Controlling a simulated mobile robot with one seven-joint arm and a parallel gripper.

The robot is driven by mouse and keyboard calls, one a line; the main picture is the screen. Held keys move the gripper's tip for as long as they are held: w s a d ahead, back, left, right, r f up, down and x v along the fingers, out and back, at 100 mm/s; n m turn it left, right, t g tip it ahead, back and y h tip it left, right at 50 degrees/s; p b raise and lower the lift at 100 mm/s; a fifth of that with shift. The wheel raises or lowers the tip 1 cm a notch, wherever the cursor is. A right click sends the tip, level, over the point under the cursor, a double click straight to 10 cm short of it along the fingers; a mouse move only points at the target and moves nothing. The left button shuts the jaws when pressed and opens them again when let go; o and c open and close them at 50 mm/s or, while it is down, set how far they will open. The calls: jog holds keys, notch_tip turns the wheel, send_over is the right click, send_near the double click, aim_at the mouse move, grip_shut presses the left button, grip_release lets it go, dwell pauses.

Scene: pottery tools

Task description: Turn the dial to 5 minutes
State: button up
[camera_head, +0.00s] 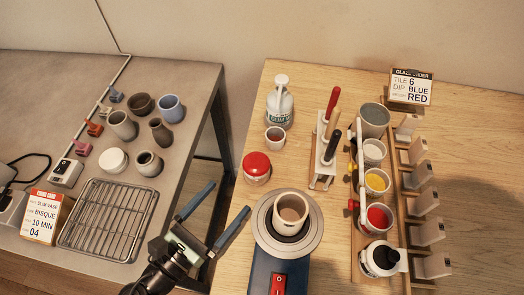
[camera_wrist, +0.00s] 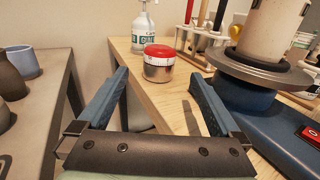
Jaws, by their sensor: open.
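A round timer (camera_head: 256,167) with a red dial on top and a metallic body stands near the left edge of the wooden table. It also shows in the wrist view (camera_wrist: 158,64), upright beyond my fingers, with small marks on its side too small to read. The dial's present setting cannot be told. My gripper (camera_head: 229,198) is open and empty, its two blue fingers pointing toward the timer. In the wrist view the timer appears between the fingertips, farther off, and neither finger touches it.
A pottery wheel (camera_head: 305,247) with a cup and a red switch (camera_head: 279,284) stands close right of my gripper. A grey table (camera_head: 40,120) with pots and wire rack lies left, across a gap.

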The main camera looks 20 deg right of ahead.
aim_at(244, 171)
jog(key=p+x, duration=0.1)
jog(key=x, duration=1)
jog(key=shift+w+d+f, duration=0.1)
jog(key=shift+d, duration=0.15)
jog(key=c, duration=1.3)
jog(key=shift+o, duration=0.2)
jog(key=shift+a+m+g, duration=0.1)
jog(key=shift+m+g, duration=0.2)
jog(key=shift+g, duration=0.2)
jog(key=m+g+b, duration=0.1)
jog(key=m+g+h+b, duration=0.1)
jog(key=g, duration=0.1)
jog(key=shift+w+f+h, duration=0.1)
jog(key=shift+w+h, duration=0.05)
jog(key=shift+h, duration=0.15)
jog(key=shift+m+g+b, duration=0.75)
jog(key=shift+m+g, duration=0.15)
jog(key=shift+g, duration=0.4)
